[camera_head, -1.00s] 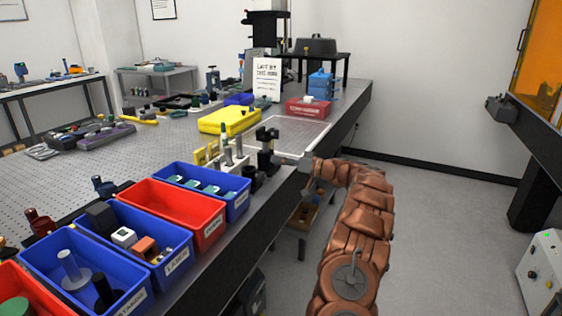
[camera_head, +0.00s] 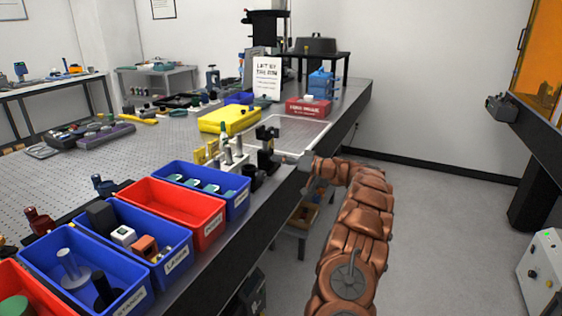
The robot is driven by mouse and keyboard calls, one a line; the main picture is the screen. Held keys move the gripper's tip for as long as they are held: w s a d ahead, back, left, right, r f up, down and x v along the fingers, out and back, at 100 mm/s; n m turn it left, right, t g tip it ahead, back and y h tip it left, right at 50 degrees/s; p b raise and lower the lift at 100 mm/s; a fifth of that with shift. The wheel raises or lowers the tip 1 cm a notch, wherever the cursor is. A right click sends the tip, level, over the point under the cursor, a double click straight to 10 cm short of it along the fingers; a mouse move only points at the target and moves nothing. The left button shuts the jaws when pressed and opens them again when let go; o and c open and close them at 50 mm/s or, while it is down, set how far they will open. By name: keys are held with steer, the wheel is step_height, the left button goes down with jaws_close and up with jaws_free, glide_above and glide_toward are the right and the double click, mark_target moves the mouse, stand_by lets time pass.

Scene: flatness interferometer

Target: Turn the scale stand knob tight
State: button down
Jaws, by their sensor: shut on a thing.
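A black upright stand (camera_head: 265,150) is at the near right edge of the perforated table, next to a white holder with posts. My gripper (camera_head: 287,158) is at the end of my copper-coloured arm and reaches from the right to the stand's side. The gripper looks small here, and it is shut at the stand. The knob itself is hidden between the fingers or too small to make out. How far the knob is turned cannot be seen.
Blue and red bins (camera_head: 176,207) line the table's near edge left of the stand. A white post holder (camera_head: 232,160) stands close beside it. A yellow case (camera_head: 229,120) and a red box (camera_head: 308,106) lie behind. The floor right of my arm is clear.

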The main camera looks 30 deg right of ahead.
steer(key=m+b, duration=0.1)
steer(key=m, duration=0.2)
steer(key=shift+f+m, duration=0.15)
steer(key=shift+m, duration=0.25)
steer(key=m, duration=0.4)
steer(key=shift+m, duration=0.3)
steer(key=m, duration=0.4)
steer(key=shift+m+t+p, duration=0.3)
steer(key=shift+m+p, duration=0.55)
steer(key=shift+m, duration=1.35)
steer(key=c, duration=0.8)
jaws_free()
